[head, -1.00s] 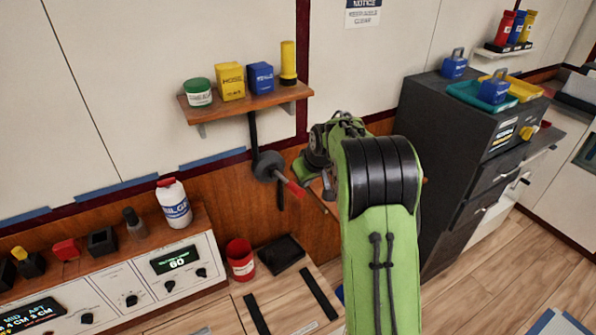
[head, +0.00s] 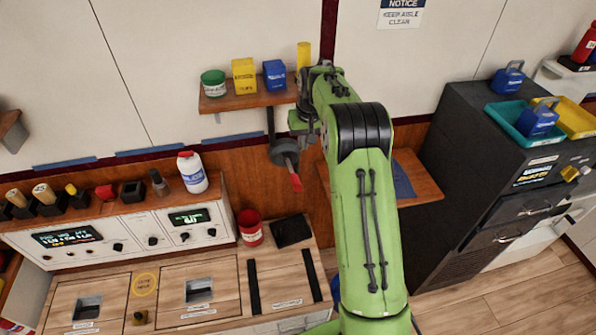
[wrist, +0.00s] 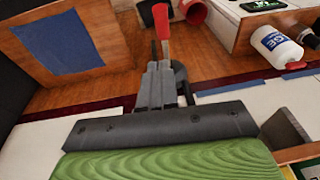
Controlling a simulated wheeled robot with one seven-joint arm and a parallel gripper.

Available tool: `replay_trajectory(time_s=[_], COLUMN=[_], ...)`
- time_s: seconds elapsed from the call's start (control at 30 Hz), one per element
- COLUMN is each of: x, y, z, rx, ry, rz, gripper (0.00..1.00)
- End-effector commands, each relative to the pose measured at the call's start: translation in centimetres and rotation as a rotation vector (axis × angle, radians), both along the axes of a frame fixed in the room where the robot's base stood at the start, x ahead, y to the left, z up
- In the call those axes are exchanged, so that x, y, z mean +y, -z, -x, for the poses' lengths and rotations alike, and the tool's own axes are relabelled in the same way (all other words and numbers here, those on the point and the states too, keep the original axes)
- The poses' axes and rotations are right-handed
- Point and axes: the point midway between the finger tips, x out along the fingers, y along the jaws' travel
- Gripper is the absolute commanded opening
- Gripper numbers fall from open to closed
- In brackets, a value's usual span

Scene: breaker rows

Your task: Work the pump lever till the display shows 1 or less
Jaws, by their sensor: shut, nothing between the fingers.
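The pump lever has a dark grey round hub (head: 284,152) on the wood wall panel below the shelf, with a red grip (head: 296,182) pointing down and slightly right. The grip also shows in the wrist view (wrist: 162,20), just beyond my fingertips. My gripper (wrist: 157,68) is shut and empty, in line with the lever; whether it touches it I cannot tell.
A wall shelf (head: 248,101) with a green tub, yellow and blue boxes and a yellow cylinder is above the lever. A red cup (head: 250,228) and a white bottle (head: 192,172) are at lower left. A wooden board with a blue patch (head: 402,180) is right of my arm.

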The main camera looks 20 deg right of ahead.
Motion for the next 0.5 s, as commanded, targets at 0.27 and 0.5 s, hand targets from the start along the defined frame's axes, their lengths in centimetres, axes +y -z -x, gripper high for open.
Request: replay_trajectory(time_s=[0.27, 0.5], x=[0.1, 0.2], y=[2.2, 7.4], z=[-0.4, -1.4], rx=[0.003, 0.004], ry=[-0.001, -0.001], rz=[0.000, -0.001], gripper=[0.00, 0.00])
